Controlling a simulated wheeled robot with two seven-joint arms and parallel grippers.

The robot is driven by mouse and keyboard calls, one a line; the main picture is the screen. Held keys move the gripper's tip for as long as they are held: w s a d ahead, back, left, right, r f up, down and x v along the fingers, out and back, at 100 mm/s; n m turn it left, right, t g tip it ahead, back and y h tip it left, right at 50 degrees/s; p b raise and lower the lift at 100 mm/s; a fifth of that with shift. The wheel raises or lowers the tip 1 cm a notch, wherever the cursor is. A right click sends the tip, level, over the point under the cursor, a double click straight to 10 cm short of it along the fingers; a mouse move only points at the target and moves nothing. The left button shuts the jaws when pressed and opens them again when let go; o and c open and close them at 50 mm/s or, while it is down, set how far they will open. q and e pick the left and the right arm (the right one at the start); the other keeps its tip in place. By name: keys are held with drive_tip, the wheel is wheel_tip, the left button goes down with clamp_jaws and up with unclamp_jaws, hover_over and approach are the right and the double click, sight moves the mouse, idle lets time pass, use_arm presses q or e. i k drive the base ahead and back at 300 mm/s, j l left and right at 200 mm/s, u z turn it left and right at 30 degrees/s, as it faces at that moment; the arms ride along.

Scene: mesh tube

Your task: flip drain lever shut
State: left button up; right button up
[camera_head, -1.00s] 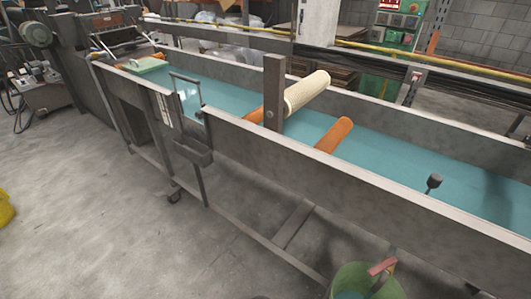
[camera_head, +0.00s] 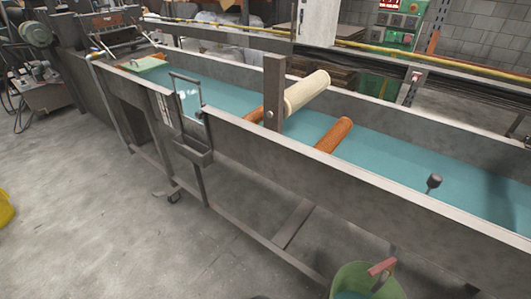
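A short red handle (camera_head: 382,267) shows at the bottom of the head view, tilted up to the right. It looks like the drain lever, but its pivot and valve are not clear. It stands over the rim of a green bucket (camera_head: 350,272), which holds bluish liquid and is cut off by the lower edge. The long grey trough (camera_head: 400,196) above it holds blue-green water (camera_head: 390,154). A dark knob on a thin stem (camera_head: 434,181) stands up from the water near the front wall. Neither of my grippers can be made out.
A cream roller (camera_head: 307,92) and an orange roller (camera_head: 334,135) lie across the trough beside a grey upright post (camera_head: 273,95). A metal frame with a small tray (camera_head: 194,152) hangs on the front wall. The concrete floor (camera_head: 110,220) at left is mostly clear.

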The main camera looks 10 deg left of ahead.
sight(376, 270)
drive_tip(key=l+z, duration=0.15)
drive_tip(key=z, duration=0.35)
drive_tip(key=i+z, duration=0.15)
drive_tip(key=z, duration=0.35)
drive_tip(key=l, duration=0.1)
